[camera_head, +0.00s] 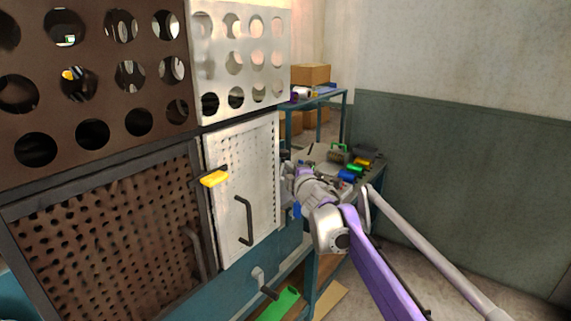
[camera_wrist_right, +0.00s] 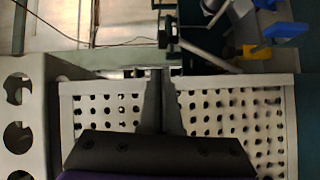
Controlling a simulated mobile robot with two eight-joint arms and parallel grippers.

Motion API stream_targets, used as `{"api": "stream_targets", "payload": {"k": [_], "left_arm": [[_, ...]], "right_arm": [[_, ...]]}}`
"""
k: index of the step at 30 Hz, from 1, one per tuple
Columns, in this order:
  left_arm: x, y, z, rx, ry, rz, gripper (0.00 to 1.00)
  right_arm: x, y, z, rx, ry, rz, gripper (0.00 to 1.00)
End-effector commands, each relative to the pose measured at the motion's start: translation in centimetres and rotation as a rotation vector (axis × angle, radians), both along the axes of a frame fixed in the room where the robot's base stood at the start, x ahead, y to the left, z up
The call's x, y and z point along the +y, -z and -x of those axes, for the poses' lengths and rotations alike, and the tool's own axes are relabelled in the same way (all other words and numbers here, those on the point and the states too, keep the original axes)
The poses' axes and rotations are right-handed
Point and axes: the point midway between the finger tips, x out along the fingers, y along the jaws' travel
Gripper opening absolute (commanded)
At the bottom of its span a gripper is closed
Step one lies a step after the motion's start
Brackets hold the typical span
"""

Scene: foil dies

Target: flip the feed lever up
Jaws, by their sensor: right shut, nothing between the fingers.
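No part is labelled as the feed lever, so I cannot tell which one it is. A yellow-gripped lever (camera_head: 214,178) sticks out from the frame left of the white perforated door. A small grey crank-like lever with a dark handle (camera_head: 265,284) sits on the blue-green base below. My right gripper (camera_head: 290,171) is beside the right edge of the white door, its fingers partly hidden in the head view. In the wrist view its dark fingers (camera_wrist_right: 162,76) are shut and empty, in front of the white perforated panel (camera_wrist_right: 235,125). My left gripper is out of view.
The white door carries a dark handle (camera_head: 244,221). A brown perforated door (camera_head: 105,240) stands left of it. A bench (camera_head: 330,180) with coloured tools is behind my right arm. A green object (camera_head: 280,303) lies low by the base. Grey wall closes the right side.

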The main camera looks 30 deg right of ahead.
Motion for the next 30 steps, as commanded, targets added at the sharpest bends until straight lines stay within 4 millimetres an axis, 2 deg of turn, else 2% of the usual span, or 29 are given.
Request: {"api": "stream_targets", "payload": {"k": [9, 15, 20, 30], "left_arm": [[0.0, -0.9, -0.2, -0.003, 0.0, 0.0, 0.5], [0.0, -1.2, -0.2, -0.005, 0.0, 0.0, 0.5], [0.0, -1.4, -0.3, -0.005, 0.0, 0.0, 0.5], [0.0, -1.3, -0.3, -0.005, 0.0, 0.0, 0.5]], "right_arm": [[-1.3, 0.3, -5.4, 0.0, 0.0, 0.0, 0.0], [-1.8, 0.5, -7.7, 0.0, 0.0, -0.001, 0.0], [-2.0, 0.6, -8.5, 0.0, 0.0, -0.001, 0.0], [-2.1, 0.7, -8.6, 0.0, 0.0, 0.0, 0.0]]}}
